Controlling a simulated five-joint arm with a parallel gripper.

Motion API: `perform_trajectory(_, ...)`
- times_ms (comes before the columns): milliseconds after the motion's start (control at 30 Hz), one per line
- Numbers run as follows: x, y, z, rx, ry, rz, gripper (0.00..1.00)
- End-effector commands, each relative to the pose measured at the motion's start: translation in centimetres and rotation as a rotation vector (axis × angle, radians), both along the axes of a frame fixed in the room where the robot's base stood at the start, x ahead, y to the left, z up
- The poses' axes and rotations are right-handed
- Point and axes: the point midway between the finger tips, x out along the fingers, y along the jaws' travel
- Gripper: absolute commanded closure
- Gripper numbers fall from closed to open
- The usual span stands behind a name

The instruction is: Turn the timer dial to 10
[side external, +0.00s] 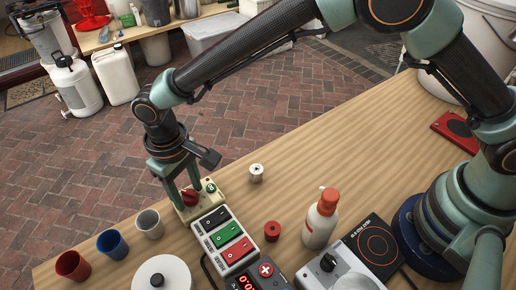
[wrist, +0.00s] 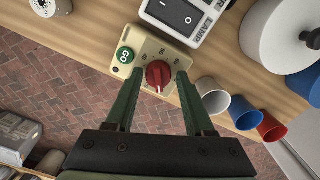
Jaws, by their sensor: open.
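The timer is a small beige box (side external: 208,202) at the table's far edge, with a green GO button (wrist: 125,55) and a red dial (wrist: 158,72). In the wrist view the dial's white pointer line faces down, toward my gripper's palm. My gripper (wrist: 160,78) is open, pointing down, with one finger on each side of the dial. I cannot tell whether either finger touches it. In the side view my gripper (side external: 183,193) partly covers the dial.
A switch box (side external: 205,223) with black, green and red rockers stands close beside the timer. Red (side external: 73,265), blue (side external: 112,244) and grey (side external: 149,223) cups stand to its left.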

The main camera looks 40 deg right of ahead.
Motion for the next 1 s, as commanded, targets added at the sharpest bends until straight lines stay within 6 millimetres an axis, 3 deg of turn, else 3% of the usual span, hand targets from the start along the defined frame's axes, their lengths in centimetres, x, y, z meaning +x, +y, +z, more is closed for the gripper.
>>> perform_trajectory(300, 0.0, -0.04, -0.32, 0.0, 0.001, 0.0, 0.46)
perform_trajectory(367, 0.0, -0.04, -0.32, 0.0, 0.001, 0.0, 0.66)
perform_trajectory(433, 0.0, -0.02, -0.31, 0.0, 0.0, 0.0, 0.92)
perform_trajectory(467, -0.01, -0.02, -0.3, 0.0, 0.0, 0.001, 1.0)
perform_trajectory(1000, -0.14, 0.18, -0.24, 0.006, -0.004, 0.094, 1.0)
